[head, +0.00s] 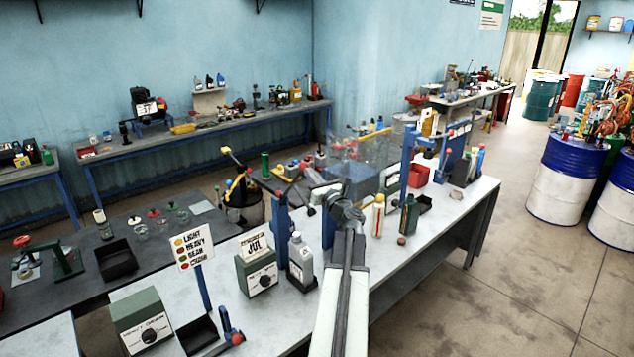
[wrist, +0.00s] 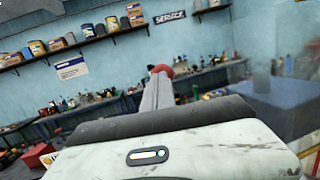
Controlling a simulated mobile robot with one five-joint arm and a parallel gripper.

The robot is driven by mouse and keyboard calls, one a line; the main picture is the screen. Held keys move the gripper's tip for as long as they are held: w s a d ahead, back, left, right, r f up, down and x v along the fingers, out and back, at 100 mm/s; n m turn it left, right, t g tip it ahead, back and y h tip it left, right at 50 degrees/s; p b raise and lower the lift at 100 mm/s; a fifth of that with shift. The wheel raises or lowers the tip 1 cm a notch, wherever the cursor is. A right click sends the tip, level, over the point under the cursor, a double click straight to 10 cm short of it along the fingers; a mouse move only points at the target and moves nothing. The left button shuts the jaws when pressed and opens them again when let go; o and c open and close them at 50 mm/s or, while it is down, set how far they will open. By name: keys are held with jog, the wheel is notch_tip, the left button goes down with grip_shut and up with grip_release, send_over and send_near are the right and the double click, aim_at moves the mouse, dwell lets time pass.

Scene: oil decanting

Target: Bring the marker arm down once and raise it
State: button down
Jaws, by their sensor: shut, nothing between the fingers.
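My gripper (head: 334,196) is shut and empty above the middle of the white-topped bench. In the wrist view its closed fingers (wrist: 157,92) point up and away from me. A red round knob (wrist: 161,70) shows right at their tips; I cannot tell whether they touch it or it lies beyond. I cannot tell for sure which part is the marker arm. A blue post (head: 407,150) with a red-knobbed lever (head: 428,154) stands to the right of my gripper in the head view. Another blue post (head: 281,225) stands to its left.
A grey bottle (head: 301,262) and a green box marked JUL (head: 257,268) stand left of my arm. A cream bottle (head: 378,215) and a dark green bottle (head: 409,215) stand to its right. A small red-knobbed blue lever (head: 232,335) is at the front.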

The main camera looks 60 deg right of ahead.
jog(key=shift+w+d+r, duration=0.1)
jog(key=shift+w+d, duration=0.2)
jog(key=shift+w, duration=0.15)
jog(key=w+r+p, duration=0.1)
jog(key=w+d+r+p, duration=0.1)
jog(key=w+r+p, duration=0.2)
jog(key=shift+w+d+r, duration=0.2)
jog(key=shift+d+r, duration=0.05)
jog(key=shift+d, duration=0.1)
jog(key=w+d+r+p, duration=0.1)
jog(key=w+r+p, duration=0.1)
jog(key=w, duration=0.3)
jog(key=shift+w+d+r+p, duration=0.15)
jog(key=shift+d+r+p, duration=0.1)
jog(key=shift+p, duration=0.1)
jog(key=shift+a, duration=0.1)
